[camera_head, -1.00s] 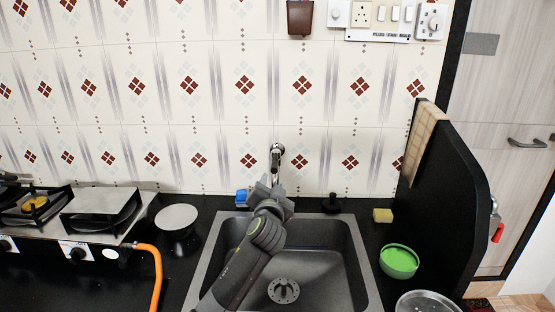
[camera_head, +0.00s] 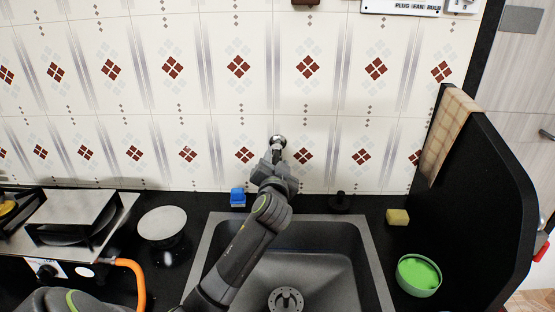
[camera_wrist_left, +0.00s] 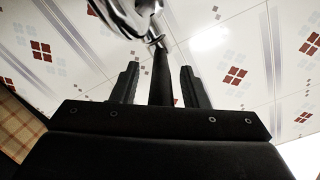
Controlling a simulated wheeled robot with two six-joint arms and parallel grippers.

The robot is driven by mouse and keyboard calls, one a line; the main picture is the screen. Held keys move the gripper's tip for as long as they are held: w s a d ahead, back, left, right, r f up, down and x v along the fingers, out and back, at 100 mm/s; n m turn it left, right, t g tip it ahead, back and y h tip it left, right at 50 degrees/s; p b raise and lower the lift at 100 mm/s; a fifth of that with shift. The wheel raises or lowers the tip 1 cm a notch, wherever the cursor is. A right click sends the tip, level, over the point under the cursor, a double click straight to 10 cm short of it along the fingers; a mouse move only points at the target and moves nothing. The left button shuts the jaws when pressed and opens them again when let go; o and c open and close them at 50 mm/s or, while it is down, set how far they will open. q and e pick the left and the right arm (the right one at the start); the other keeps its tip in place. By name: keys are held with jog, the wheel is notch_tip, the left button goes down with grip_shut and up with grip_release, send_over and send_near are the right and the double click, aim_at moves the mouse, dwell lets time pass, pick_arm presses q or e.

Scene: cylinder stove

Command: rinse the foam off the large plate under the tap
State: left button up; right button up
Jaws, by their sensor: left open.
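The chrome tap (camera_head: 278,142) is on the tiled wall above the sink. My left gripper (camera_head: 274,166) is raised in front of it and hides its lower part. In the left wrist view the two fingers (camera_wrist_left: 160,87) are apart, with a dark upright bar between them; the shiny tap (camera_wrist_left: 148,14) is just beyond. I cannot tell whether the fingers touch it. The sink (camera_head: 330,258) shows its drain and no plate in the visible part; my arm hides some of it. I cannot make out a foamy large plate. My right gripper is out of view.
A pale round disc (camera_head: 162,223) lies left of the sink, near the stove (camera_head: 85,225) and its orange hose (camera_head: 132,277). A blue item (camera_head: 238,197) and a dark knob (camera_head: 340,202) stand behind the sink. A yellow sponge (camera_head: 397,217) and green bowl (camera_head: 419,275) are right, before a black partition (camera_head: 480,200).

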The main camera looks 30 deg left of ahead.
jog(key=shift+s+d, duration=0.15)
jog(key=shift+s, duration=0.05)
pick_arm(q)
jog(key=shift+s+d, duration=0.1)
jog(key=shift+c, duration=0.7)
grip_shut()
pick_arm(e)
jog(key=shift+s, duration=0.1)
pick_arm(q)
jog(key=n+g+y+b, duration=0.1)
jog(key=w+d+n+y+b, duration=0.1)
jog(key=g+y+b, duration=0.1)
jog(key=shift+w+d+n+g+y, duration=0.2)
jog(key=shift+d+n+g+y, duration=0.1)
jog(key=shift+n, duration=0.1)
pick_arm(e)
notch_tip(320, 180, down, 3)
pick_arm(q)
jog(key=shift+r, duration=0.1)
